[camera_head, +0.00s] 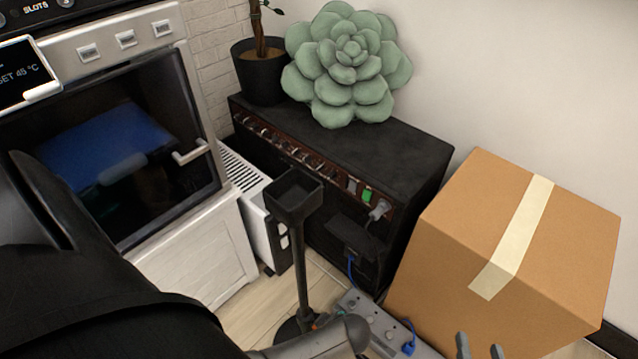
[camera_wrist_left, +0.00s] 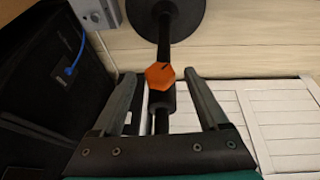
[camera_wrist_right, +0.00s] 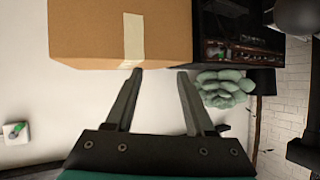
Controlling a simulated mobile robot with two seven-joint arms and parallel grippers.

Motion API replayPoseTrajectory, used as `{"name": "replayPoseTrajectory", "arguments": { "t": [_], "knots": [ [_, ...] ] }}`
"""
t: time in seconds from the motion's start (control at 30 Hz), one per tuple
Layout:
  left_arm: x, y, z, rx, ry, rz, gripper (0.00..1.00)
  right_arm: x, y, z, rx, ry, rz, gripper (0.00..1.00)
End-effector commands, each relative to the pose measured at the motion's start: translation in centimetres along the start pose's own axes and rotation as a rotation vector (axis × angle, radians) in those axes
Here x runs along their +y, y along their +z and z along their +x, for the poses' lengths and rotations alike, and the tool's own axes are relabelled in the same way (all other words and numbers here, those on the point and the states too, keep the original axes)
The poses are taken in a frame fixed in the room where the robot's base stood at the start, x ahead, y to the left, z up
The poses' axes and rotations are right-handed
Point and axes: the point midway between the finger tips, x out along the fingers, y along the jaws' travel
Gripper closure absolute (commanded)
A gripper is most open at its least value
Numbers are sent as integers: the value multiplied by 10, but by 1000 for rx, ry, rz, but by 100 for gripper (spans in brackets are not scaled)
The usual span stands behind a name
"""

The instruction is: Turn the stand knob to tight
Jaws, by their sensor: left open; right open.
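The black stand (camera_head: 303,250) rises from the floor with a tray-like top. Its orange knob (camera_wrist_left: 160,76) is hexagonal, with a small dark mark, and sits on the pole in the left wrist view. In the head view only a bit of orange shows low on the pole, beside my left arm. My left gripper (camera_wrist_left: 160,72) is open, its fingers on either side of the knob with gaps visible. I cannot tell the knob's setting. My right gripper (camera_head: 480,350) is open and empty at the bottom of the head view, near the cardboard box.
The cardboard box (camera_head: 520,255) stands right of the stand. A black amplifier (camera_head: 400,140) with a green plush succulent (camera_head: 350,65) and a potted plant (camera_head: 262,80) is behind. A power strip (camera_head: 372,317) lies on the floor. A white cabinet (camera_head: 205,250) with a glass-doored machine is left.

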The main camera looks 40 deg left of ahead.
Motion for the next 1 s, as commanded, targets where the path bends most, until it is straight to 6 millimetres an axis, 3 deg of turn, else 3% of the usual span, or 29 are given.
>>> {"name": "replayPoseTrajectory", "arguments": {
  "t": [0.63,1.0],
  "knots": [
    [-3,7,4,-1,0,-1,23,-10,-6,1,105,-27,16,46],
    [-2,7,4,-1,-1,-1,64,-10,-6,1,105,-26,16,46]
  ]
}}
